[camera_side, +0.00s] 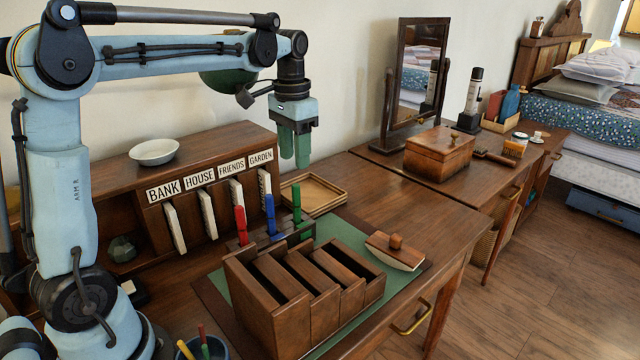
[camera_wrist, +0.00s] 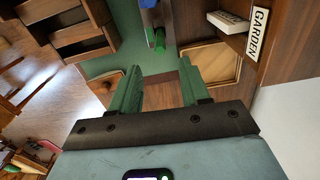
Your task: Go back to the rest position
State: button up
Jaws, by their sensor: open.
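My gripper (camera_side: 295,148) hangs from my light blue arm, pointing down, high above the desk and near the right end of the labelled rack. Its two green fingers are apart with nothing between them. In the wrist view, the gripper (camera_wrist: 160,85) shows both fingers spread, with bare desk wood and a wooden tray (camera_wrist: 210,65) below. The rack (camera_side: 215,160) has slots labelled BANK, HOUSE, FRIENDS and GARDEN, each with a pale envelope-like item in or below it. The GARDEN label (camera_wrist: 259,20) also shows in the wrist view.
A wooden sorter (camera_side: 295,325) stands on a green mat (camera_side: 335,228), with red, blue and green upright pieces behind it. A rocker blotter (camera_side: 395,250) lies right of it. A white bowl (camera_side: 154,151) sits on the rack. A mirror (camera_side: 415,75) and wooden box (camera_side: 438,152) stand right.

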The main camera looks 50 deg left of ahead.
jog(key=shift+r, duration=0.45)
jog(key=s+d+f+t, duration=0.2)
jog(key=s+d, duration=0.1)
jog(key=s, duration=0.1)
jog(key=s+d+f+t, duration=0.2)
jog(key=s+d, duration=0.1)
jog(key=s+d+f+t, duration=0.2)
jog(key=s+d+t, duration=0.1)
jog(key=s+d, duration=0.1)
jog(key=shift+s+f+n, duration=0.3)
jog(key=shift+f, duration=0.05)
